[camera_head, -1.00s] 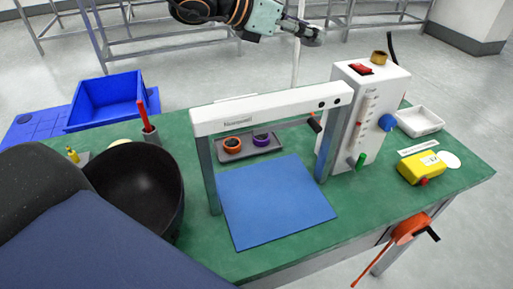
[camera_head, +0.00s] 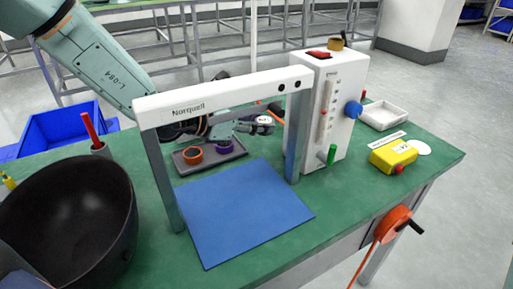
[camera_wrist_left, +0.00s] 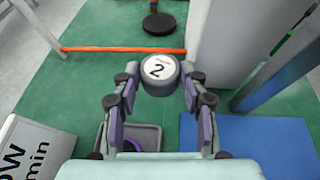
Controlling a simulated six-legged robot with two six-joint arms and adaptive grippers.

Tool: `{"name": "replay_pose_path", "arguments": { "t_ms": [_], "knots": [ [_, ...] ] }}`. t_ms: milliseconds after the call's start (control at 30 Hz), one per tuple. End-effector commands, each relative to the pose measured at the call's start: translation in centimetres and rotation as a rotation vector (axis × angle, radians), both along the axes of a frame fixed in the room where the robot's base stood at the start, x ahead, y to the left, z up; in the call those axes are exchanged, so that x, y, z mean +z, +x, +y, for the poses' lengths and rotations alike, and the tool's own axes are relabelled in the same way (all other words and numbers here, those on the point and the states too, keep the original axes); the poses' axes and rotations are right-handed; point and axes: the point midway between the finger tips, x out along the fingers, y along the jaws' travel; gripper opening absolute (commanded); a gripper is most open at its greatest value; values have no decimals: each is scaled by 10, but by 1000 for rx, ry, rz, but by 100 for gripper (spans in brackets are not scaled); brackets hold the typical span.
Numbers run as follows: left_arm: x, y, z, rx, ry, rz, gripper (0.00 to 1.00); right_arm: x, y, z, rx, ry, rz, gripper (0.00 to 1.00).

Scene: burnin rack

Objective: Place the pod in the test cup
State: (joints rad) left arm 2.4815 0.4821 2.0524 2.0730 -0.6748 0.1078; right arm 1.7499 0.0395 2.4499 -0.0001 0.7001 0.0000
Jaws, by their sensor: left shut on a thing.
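My left gripper (camera_head: 258,125) reaches in behind the white-barred frame, above the back of the green table. It is shut on the pod (camera_wrist_left: 159,72), a small grey cylinder with a white top marked 2. In the left wrist view the gripper's fingers (camera_wrist_left: 159,86) hold the pod from both sides. An orange ring-shaped cup (camera_head: 193,155) and a purple one (camera_head: 223,146) stand on a grey tray (camera_head: 204,166) left of the gripper. The purple cup shows partly in the wrist view (camera_wrist_left: 140,131). I cannot tell which is the test cup. My right gripper is out of view.
The white-barred frame (camera_head: 222,97) straddles the blue mat (camera_head: 242,210). A white box (camera_head: 334,105) with knobs stands right of it, carrying a brass cup-like piece (camera_head: 337,43). A black bowl (camera_head: 75,215) is at left. A yellow block (camera_head: 393,155) and white tray (camera_head: 383,115) are at right.

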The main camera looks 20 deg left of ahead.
Motion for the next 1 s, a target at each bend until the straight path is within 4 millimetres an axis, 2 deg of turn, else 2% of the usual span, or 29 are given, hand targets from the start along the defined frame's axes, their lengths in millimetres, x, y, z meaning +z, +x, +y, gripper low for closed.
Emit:
{"name": "replay_pose_path", "arguments": {
  "t_ms": [33,267,500,900,933,1000],
  "knots": [
    [-8,0,0,-1,0,1,17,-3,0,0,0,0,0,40],
    [-21,0,0,-1,0,1,17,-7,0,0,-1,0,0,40],
    [-55,-1,-1,-2,1,1,17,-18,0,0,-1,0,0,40],
    [-58,0,-1,-1,0,-1,17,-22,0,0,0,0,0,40],
    [-58,0,-1,-1,0,-1,44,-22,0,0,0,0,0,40],
    [-57,0,-1,-1,0,-1,50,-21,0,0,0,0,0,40]
  ]
}}
